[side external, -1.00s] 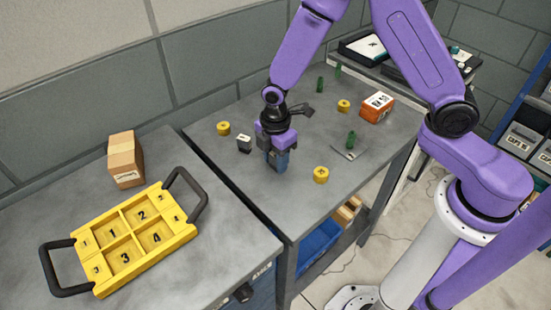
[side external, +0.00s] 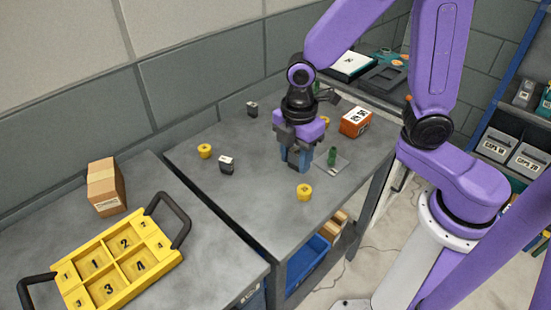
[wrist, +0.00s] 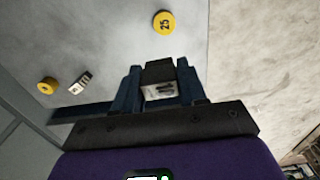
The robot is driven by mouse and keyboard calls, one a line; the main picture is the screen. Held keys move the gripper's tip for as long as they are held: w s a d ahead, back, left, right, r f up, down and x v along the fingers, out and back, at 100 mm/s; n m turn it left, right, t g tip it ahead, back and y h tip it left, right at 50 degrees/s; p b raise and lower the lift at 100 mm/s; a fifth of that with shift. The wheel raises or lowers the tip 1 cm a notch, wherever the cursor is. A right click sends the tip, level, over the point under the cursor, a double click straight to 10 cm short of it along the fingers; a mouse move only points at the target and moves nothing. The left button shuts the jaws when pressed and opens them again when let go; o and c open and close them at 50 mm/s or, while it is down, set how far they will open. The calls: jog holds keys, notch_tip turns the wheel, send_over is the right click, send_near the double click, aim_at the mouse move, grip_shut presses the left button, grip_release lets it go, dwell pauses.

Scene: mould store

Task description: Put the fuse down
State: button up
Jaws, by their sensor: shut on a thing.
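My gripper (side external: 296,165) points down over the grey table, left of a green cylinder standing on a small plate. Its blue fingers are shut on the fuse, a dark block with a pale, marked face. In the wrist view the fuse (wrist: 160,78) sits between the two fingertips (wrist: 158,88). In the side view the fuse is mostly hidden by the fingers, and I cannot tell whether it touches the table. Two similar dark blocks with pale tops stand on the table, one to the left (side external: 227,166) and one farther back (side external: 252,109).
A green cylinder (side external: 332,156) stands close right of my gripper on a plate (side external: 334,171). Yellow cylinders stand in front (side external: 304,193), left (side external: 205,151) and behind (side external: 325,121). An orange box (side external: 355,122) is at right. A yellow numbered tray (side external: 155,228) and cardboard box (side external: 106,188) occupy the left table.

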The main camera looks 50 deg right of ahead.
jog(key=s+d+r, duration=0.2)
jog(key=s, duration=0.2)
jog(key=w+d, duration=0.4)
jog(key=w, duration=0.5)
jog(key=shift+w+d, duration=0.2)
jog(key=shift+d, duration=0.15)
jog(key=w+f, duration=0.1)
jog(key=w, duration=0.1)
jog(key=w+a+f, duration=0.1)
jog(key=w, duration=0.2)
jog(key=w+f, duration=0.1)
jog(key=w, duration=0.2)
jog(key=shift+a+f, duration=0.15)
jog(key=shift+f, duration=0.15)
send_over(255, 154)
jog(key=f, duration=0.3)
jog(key=s+f, duration=0.1)
jog(key=f, duration=0.1)
jog(key=shift+w+f, duration=0.55)
jog(key=shift+f, duration=1.5)
jog(key=shift+f, duration=0.15)
jog(key=o, duration=1)
jog(key=shift+o, duration=0.2)
